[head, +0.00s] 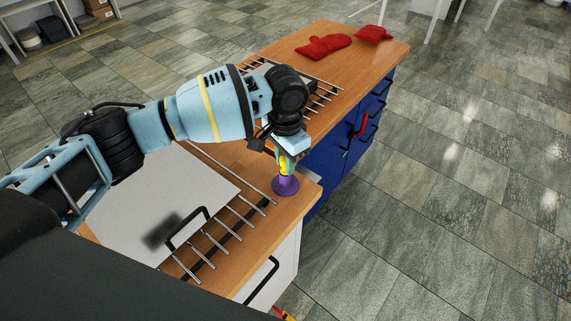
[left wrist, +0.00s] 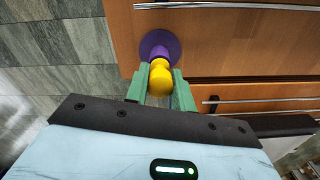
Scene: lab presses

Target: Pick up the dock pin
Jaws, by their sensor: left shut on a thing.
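The dock pin (left wrist: 160,78) has a rounded yellow body and shows between my green fingers in the left wrist view. Just beyond it is a purple round piece (left wrist: 157,44) with a wide flange; I cannot tell if this is part of the pin or a separate base. My left gripper (left wrist: 161,88) is shut on the yellow part. In the head view the left gripper (head: 284,160) points down over the wooden counter's near right corner, with the purple flange (head: 286,186) at or just above the wood. My right gripper is not in view.
The wooden counter (head: 262,232) carries a near rack of metal rods (head: 240,217) beside a white panel (head: 150,215), and a farther rod rack (head: 325,88). Red mitts (head: 325,46) lie at the far end. Blue drawers (head: 328,160) face open tiled floor on the right.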

